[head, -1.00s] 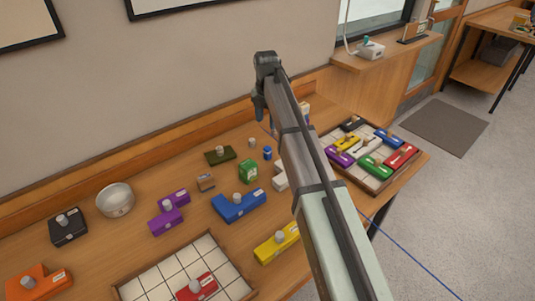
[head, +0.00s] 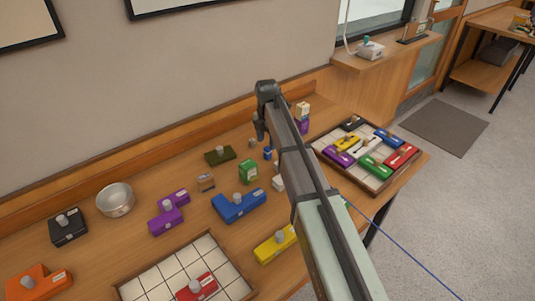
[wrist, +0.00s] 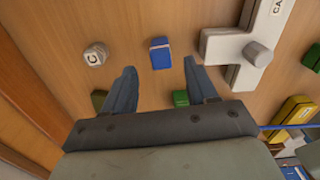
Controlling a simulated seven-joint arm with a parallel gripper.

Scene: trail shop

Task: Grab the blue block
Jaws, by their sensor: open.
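A small blue block (wrist: 161,56) lies on the wooden table, ahead of and between my fingertips in the wrist view. In the head view the small blue block (head: 268,154) is just below my gripper (head: 260,128), partly beside my arm. My gripper (wrist: 161,72) points down with its two fingers apart and nothing between them. It is above the table and not touching the block. A larger blue L-shaped piece with a grey knob (head: 238,207) lies nearer the front of the table.
A green box (head: 248,172) stands nearby. A tray of coloured pieces (head: 378,182) is at the right. The wall (head: 200,80) runs behind the table.

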